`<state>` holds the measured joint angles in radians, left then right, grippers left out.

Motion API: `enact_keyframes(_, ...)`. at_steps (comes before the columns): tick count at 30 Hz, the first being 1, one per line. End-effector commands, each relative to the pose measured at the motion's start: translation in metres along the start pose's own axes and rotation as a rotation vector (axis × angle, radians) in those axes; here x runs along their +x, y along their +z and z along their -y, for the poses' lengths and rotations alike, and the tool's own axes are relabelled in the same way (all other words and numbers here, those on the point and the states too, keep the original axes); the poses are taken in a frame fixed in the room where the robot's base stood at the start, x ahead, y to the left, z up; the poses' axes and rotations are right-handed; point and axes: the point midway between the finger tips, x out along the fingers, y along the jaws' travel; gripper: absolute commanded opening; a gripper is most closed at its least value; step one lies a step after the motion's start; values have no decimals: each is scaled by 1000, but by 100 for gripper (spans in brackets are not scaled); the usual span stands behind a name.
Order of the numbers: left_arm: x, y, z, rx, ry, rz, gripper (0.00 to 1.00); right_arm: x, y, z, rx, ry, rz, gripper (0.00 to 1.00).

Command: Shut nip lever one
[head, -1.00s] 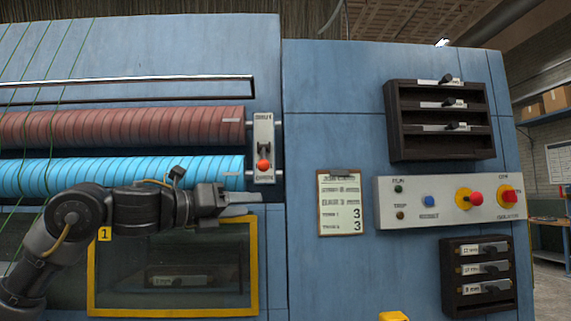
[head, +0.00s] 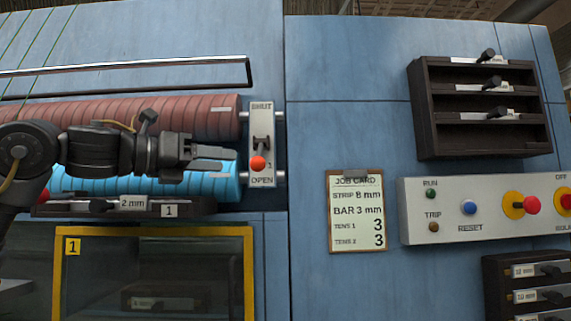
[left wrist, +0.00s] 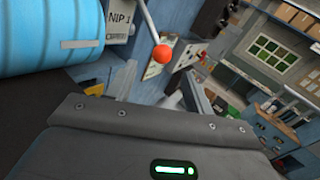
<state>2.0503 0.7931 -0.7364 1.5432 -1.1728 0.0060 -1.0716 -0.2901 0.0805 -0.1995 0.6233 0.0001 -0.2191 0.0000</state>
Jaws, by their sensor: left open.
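The nip lever's plate (head: 261,190) is marked SHUT at the top and OPEN at the bottom. Its orange ball knob (head: 257,163) sits low on the plate, nearer OPEN. My left gripper (head: 222,159) is open and empty, in front of the blue roller (head: 150,188) and just left of the knob. I see no clear contact with the knob. My right gripper is in neither view.
A red roller (head: 190,118) lies above the blue one, under a metal rail (head: 120,68). A yellow-framed window (head: 150,232) is below. To the right are a job card (head: 357,211), a control panel (head: 455,225) and a dark rack (head: 432,140).

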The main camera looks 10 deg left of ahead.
Motion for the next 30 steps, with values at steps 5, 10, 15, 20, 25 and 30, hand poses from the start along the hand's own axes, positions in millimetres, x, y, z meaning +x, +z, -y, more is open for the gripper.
enact_keyframes(5,23,0,3,-2,-11,-6,52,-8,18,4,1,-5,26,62)
enact_keyframes(10,55,1,4,-3,-10,-8,52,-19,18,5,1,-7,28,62)
enact_keyframes(15,84,1,3,-3,-9,-5,52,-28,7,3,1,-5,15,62)
enact_keyframes(20,102,1,3,-2,-7,-2,52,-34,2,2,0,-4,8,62)
enact_keyframes(25,110,-1,2,-2,-6,-3,52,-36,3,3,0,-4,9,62)
enact_keyframes(30,111,-1,2,-1,-5,-2,52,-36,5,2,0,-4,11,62)
